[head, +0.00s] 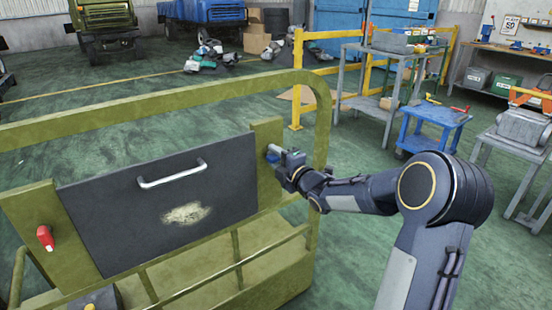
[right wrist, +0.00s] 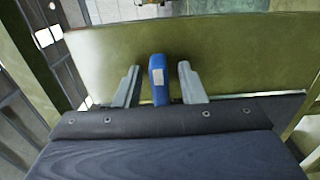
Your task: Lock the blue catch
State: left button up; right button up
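The blue catch (head: 272,156) sits on the olive post at the right of a dark panel (head: 120,215), partly hidden by my right gripper (head: 283,160). In the right wrist view the blue catch (right wrist: 157,85) stands upright against the olive plate, with a pale patch on its face. The fingers of my right gripper (right wrist: 159,68) are apart on either side of it, with a visible gap on each side. A red catch (head: 45,238) hangs on the olive post at the panel's left. My left gripper is not in view.
The dark panel has a white handle (head: 172,174) and a worn pale patch. An olive railing (head: 160,97) arches over it. A blue cart (head: 432,125) and a grey table (head: 385,55) stand beyond my right arm. Green floor lies open behind the railing.

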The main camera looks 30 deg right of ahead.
jog(key=shift+c, duration=0.3)
grip_shut()
jog(key=shift+m, duration=0.4)
jog(key=m+b, duration=0.1)
jog(key=m, duration=0.1)
jog(key=shift+f+m, duration=0.1)
jog(key=shift+m, duration=0.3)
jog(key=m, duration=0.3)
jog(key=shift+m+b, duration=0.3)
jog(key=shift+b, duration=0.05)
jog(key=m+p, duration=0.1)
jog(key=m, duration=0.4)
jog(key=m+p, duration=0.1)
jog(key=m, duration=0.4)
jog(key=shift+m, duration=0.4)
